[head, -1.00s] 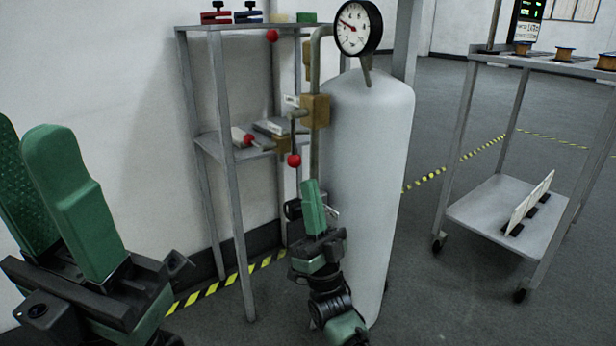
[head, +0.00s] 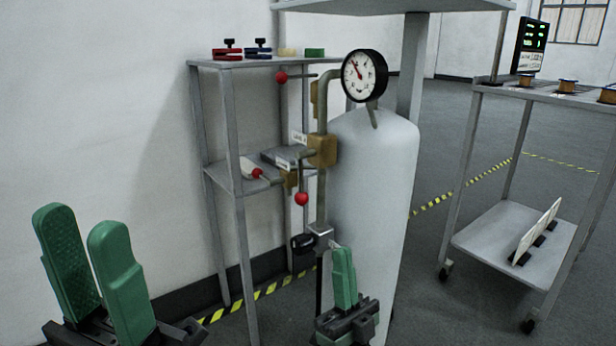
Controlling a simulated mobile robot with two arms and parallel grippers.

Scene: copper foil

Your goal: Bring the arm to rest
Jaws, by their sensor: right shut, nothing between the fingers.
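My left gripper (head: 82,222) is at the lower left of the head view. Its two green fingers point up and stand apart, with nothing between them. My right gripper (head: 343,252) is at the lower middle, in front of the white tank (head: 372,190). Its green fingers point up and are together, and I see nothing held in them. Most of both arms lies below the picture.
A pressure gauge (head: 364,76) and pipes with red-knobbed levers (head: 302,198) stand beside the tank. A grey shelf rack (head: 245,240) is behind to the left. A wheeled cart (head: 480,240) stands right. Open floor (head: 430,290) lies between tank and cart.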

